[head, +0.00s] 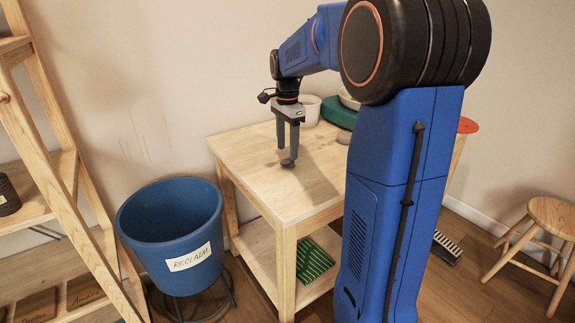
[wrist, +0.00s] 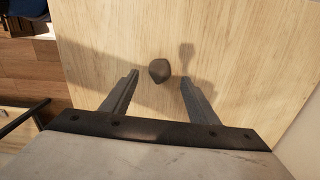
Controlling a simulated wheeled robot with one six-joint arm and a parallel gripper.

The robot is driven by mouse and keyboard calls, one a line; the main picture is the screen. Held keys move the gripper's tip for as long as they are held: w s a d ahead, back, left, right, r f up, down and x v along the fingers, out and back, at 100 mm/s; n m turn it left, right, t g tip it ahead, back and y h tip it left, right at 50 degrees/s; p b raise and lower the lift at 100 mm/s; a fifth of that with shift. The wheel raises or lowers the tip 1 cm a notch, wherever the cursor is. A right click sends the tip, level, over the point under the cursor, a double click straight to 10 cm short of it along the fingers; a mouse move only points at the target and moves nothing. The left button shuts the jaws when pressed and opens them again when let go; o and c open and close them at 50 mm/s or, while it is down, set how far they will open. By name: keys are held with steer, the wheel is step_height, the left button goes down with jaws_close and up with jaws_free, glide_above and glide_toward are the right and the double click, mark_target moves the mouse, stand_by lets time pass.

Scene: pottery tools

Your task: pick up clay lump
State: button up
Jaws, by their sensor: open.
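The clay lump (wrist: 159,71) is a small, dark grey-brown rounded piece. It lies on the light wooden table (wrist: 100,30) in the wrist view, ahead of the fingertips and between their lines. My gripper (wrist: 158,77) is open and empty, with one finger to each side of the lump in that picture. In the head view my gripper (head: 288,143) points down over the table, and the lump (head: 288,163) shows as a small dark spot just below the fingers. I cannot tell the exact height of the fingertips above the table.
A blue bucket labelled RECLAIM (head: 172,225) stands left of the table. A white pot (head: 308,110) and a green round thing (head: 338,112) are at the table's back. A wooden shelf (head: 60,175) is at far left, a stool (head: 545,225) at right. The tabletop around the lump is clear.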

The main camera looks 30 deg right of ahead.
mark_target(287, 160)
step_height(287, 160, down, 4)
steer(key=shift+f, duration=0.1)
steer(key=c, duration=1.1)
steer(key=shift+r, duration=0.2)
step_height(287, 160, up, 10)
steer(key=shift+f, duration=0.1)
steer(key=shift+f, duration=0.1)
